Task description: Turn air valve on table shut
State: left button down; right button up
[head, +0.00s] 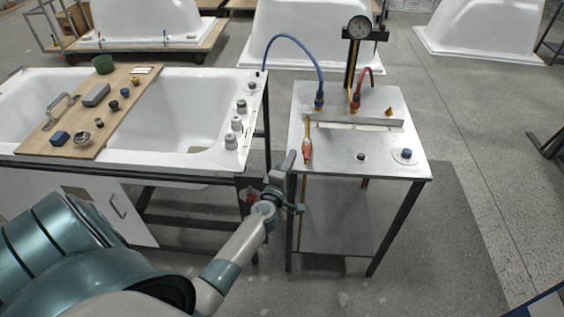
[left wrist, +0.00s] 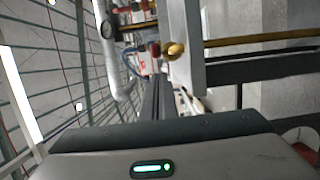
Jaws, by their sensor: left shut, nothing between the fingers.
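The metal-topped table (head: 345,150) stands right of the bathtub bench. My left gripper (head: 289,160) is shut and empty, just left of the table's front left corner. In the left wrist view its fingers (left wrist: 157,90) point toward a brass knob (left wrist: 175,50) and a red part (left wrist: 153,47), apart from both.
The bathtub (head: 185,120) at left carries a wooden board (head: 95,115) with small parts.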

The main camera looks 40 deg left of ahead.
pick_arm(q)
jog(key=shift+w+d, duration=0.45)
jog(key=shift+d, duration=0.35)
jog(key=shift+d, duration=0.1)
